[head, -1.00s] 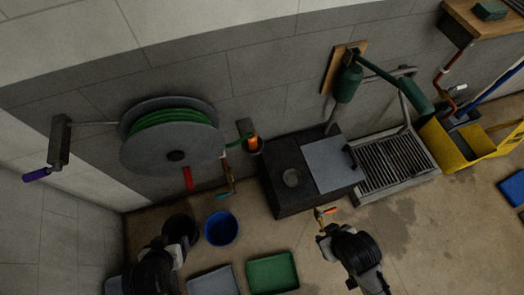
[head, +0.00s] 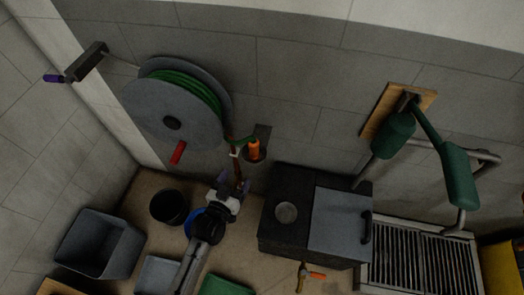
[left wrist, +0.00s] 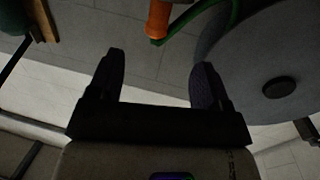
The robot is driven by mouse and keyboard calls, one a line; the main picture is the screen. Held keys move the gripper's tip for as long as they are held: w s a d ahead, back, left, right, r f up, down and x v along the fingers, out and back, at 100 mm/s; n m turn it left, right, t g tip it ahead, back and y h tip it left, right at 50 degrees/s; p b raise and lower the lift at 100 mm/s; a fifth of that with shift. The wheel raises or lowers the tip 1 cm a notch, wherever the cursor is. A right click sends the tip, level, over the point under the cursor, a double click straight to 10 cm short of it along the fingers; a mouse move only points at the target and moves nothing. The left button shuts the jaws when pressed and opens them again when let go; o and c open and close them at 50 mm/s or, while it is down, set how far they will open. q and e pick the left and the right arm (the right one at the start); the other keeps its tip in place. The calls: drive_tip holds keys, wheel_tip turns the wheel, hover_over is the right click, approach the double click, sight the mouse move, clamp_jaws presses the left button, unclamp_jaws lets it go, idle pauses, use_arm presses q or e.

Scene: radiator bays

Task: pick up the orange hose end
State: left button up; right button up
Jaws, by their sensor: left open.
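The orange hose end (head: 254,149) hangs upright in a dark holder (head: 263,138) on the grey wall. A green hose joins it to the reel (head: 165,108) at its left. My left gripper (head: 234,182) is open and empty, below and a little left of the hose end in the head view. In the left wrist view the orange hose end (left wrist: 158,20) shows beyond the open fingers (left wrist: 157,78), near the top edge, apart from them. Its upper part is cut off by the frame there. My right gripper is not in view.
A dark box with a grey lid (head: 338,222) stands right of the hose end. A black bucket (head: 169,208) and a grey bin (head: 98,245) stand on the floor at left.

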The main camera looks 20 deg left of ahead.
sight(251, 149)
use_arm(q)
drive_tip(key=shift+t, duration=0.4)
drive_tip(key=w, duration=0.2)
drive_tip(key=w+b, duration=0.1)
drive_tip(key=w, duration=0.2)
drive_tip(key=w+r, duration=0.1)
drive_tip(key=w, duration=0.2)
drive_tip(key=shift+w+d+b, duration=0.25)
drive_tip(key=shift+d+b, duration=0.15)
drive_tip(key=shift+w+d+b, duration=0.15)
drive_tip(key=shift+w+b, duration=0.3)
drive_tip(key=shift+w, duration=0.9)
drive_tip(key=shift+w+d+b, duration=0.1)
drive_tip(key=shift+w+b, duration=0.35)
drive_tip(key=shift+w, duration=0.85)
drive_tip(key=shift+r, duration=0.1)
drive_tip(key=shift+c, duration=0.5)
drive_tip(key=c, duration=1)
drive_tip(key=shift+c, duration=0.2)
